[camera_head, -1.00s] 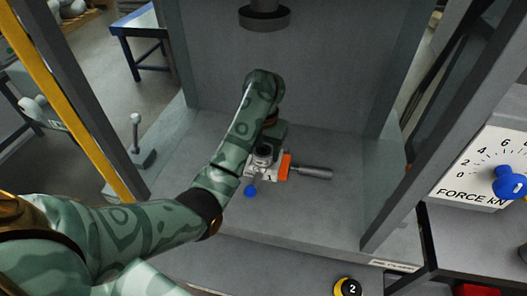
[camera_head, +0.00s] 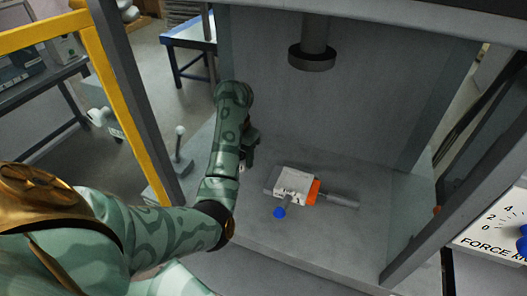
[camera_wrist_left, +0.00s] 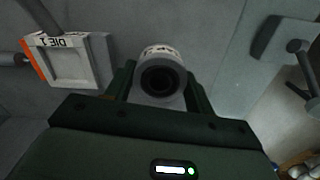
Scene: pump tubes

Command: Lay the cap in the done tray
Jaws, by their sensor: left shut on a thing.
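My left gripper (camera_head: 247,150) is above the press floor, to the left of the die, at the end of the green patterned arm. In the left wrist view the gripper (camera_wrist_left: 160,78) is shut on the cap (camera_wrist_left: 162,52), a short pale round piece with dark marks on its rim and a dark round opening facing the camera. The cap is mostly hidden by the gripper in the head view. The done tray cannot be made out in either view. My right gripper is not in view.
The white and orange die (camera_head: 293,186), with a blue-knobbed lever (camera_head: 279,212), sits on the press floor, its pocket empty in the wrist view (camera_wrist_left: 72,62). The press ram (camera_head: 311,57) hangs above. Grey posts and a yellow frame (camera_head: 125,105) flank the arm.

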